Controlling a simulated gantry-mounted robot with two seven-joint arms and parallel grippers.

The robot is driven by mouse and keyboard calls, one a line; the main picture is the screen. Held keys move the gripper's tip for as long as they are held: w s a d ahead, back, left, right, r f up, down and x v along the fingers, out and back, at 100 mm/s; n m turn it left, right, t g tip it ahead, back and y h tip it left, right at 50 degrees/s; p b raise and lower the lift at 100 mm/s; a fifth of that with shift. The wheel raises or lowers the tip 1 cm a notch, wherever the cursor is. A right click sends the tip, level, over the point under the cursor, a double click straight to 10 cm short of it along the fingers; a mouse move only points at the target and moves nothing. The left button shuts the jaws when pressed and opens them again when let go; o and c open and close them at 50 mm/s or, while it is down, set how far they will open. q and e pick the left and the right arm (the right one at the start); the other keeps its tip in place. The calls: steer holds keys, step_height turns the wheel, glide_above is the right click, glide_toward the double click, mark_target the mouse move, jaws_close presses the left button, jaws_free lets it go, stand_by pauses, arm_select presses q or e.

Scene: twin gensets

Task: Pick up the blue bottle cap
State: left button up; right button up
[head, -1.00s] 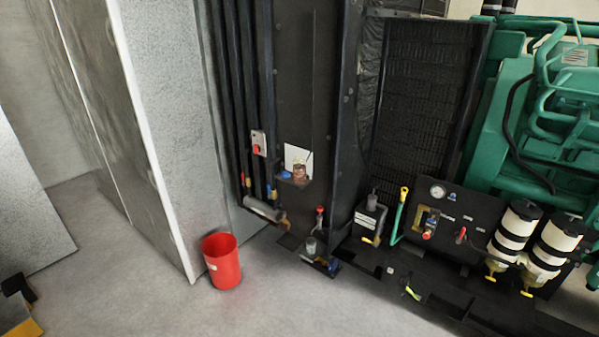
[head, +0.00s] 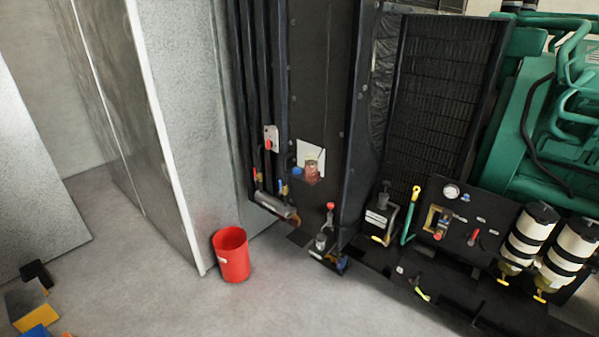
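A small blue round object (head: 297,171), which looks like the blue bottle cap, sits on a small dark ledge on the black genset frame. It is just left of a reddish-brown jar (head: 312,170) and in front of a white sheet. It is too small to make out in detail. Neither of my grippers can be made out in the head view.
A red bucket (head: 231,256) stands on the concrete floor by the grey wall panel (head: 185,120). A black gauge panel (head: 462,222) and striped filters (head: 528,236) are at the right. Yellow and dark items (head: 36,318) lie lower left. The floor at lower centre is clear.

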arm_select(q)
steer(key=shift+a, duration=0.1)
stand_by(0.3)
steer(key=o, duration=0.7)
steer(key=shift+o, duration=0.8)
